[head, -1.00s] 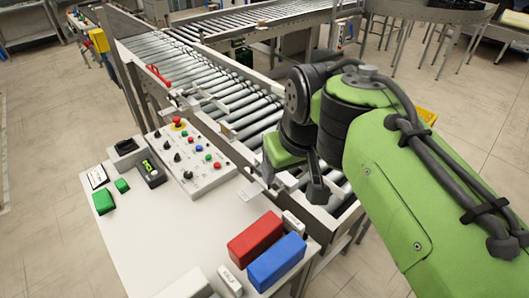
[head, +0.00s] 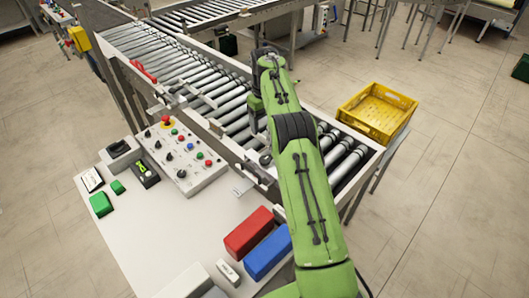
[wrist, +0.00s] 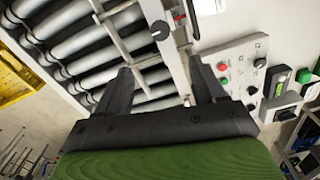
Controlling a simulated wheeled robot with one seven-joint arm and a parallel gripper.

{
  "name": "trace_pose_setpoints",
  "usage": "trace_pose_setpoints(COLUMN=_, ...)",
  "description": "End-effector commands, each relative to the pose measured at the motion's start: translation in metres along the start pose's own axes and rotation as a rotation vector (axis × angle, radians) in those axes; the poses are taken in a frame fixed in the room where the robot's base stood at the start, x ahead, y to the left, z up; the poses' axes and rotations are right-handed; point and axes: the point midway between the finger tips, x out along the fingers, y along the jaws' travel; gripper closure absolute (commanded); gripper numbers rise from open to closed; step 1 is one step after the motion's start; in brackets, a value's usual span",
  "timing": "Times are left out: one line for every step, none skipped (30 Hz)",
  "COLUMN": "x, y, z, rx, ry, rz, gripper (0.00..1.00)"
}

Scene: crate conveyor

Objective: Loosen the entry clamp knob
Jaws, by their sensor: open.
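In the wrist view a small black knob (wrist: 160,30) with a pale mark sits on a metal bracket at the conveyor's side rail, beyond my fingertips. I take it for the clamp knob, though no label shows which clamp it is. My gripper (wrist: 160,66) is open and empty, its two dark fingers spread over the rollers and the rail. The knob lies between the lines of the fingers, apart from them. In the head view my arm reaches over the conveyor and largely hides the gripper; I cannot pick out the knob there.
A sloped control panel (head: 182,158) with buttons and dark knobs stands on the white table (head: 165,240) beside the conveyor (head: 205,90). A red block (head: 248,232) and a blue block (head: 268,254) lie near my arm.

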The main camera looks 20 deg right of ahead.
Motion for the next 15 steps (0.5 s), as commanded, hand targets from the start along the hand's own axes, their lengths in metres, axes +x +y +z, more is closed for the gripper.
trace_pose_setpoints(x=0.008, y=0.0, z=0.0, rx=0.0, ry=-0.002, rz=-0.001, gripper=0.31)
trace_pose_setpoints(x=0.014, y=0.0, z=0.001, rx=0.0, ry=-0.003, rz=-0.001, gripper=0.31)
trace_pose_setpoints(x=0.022, y=0.0, z=0.001, rx=0.0, ry=-0.003, rz=-0.001, gripper=0.31)
trace_pose_setpoints(x=0.03, y=-0.001, z=0.001, rx=0.0, ry=-0.004, rz=-0.002, gripper=0.31)
trace_pose_setpoints(x=0.038, y=-0.001, z=0.001, rx=0.0, ry=-0.005, rz=-0.002, gripper=0.31)
trace_pose_setpoints(x=0.048, y=-0.001, z=0.001, rx=0.001, ry=-0.006, rz=-0.002, gripper=0.31)
trace_pose_setpoints(x=0.056, y=-0.001, z=0.001, rx=0.001, ry=-0.005, rz=-0.002, gripper=0.31)
trace_pose_setpoints(x=0.063, y=-0.001, z=0.001, rx=0.001, ry=-0.005, rz=-0.002, gripper=0.31)
trace_pose_setpoints(x=0.073, y=-0.001, z=0.001, rx=0.001, ry=-0.005, rz=-0.002, gripper=0.31)
trace_pose_setpoints(x=0.08, y=-0.001, z=0.001, rx=0.001, ry=-0.005, rz=-0.002, gripper=0.31)
trace_pose_setpoints(x=0.088, y=-0.001, z=0.001, rx=0.001, ry=-0.006, rz=-0.002, gripper=0.31)
trace_pose_setpoints(x=0.097, y=-0.001, z=0.001, rx=0.001, ry=-0.005, rz=-0.002, gripper=0.31)
trace_pose_setpoints(x=0.104, y=-0.001, z=0.001, rx=0.001, ry=-0.005, rz=-0.002, gripper=0.31)
trace_pose_setpoints(x=0.111, y=-0.001, z=0.001, rx=0.001, ry=-0.005, rz=-0.001, gripper=0.31)
trace_pose_setpoints(x=0.12, y=-0.001, z=0.001, rx=0.001, ry=-0.005, rz=-0.002, gripper=0.31)
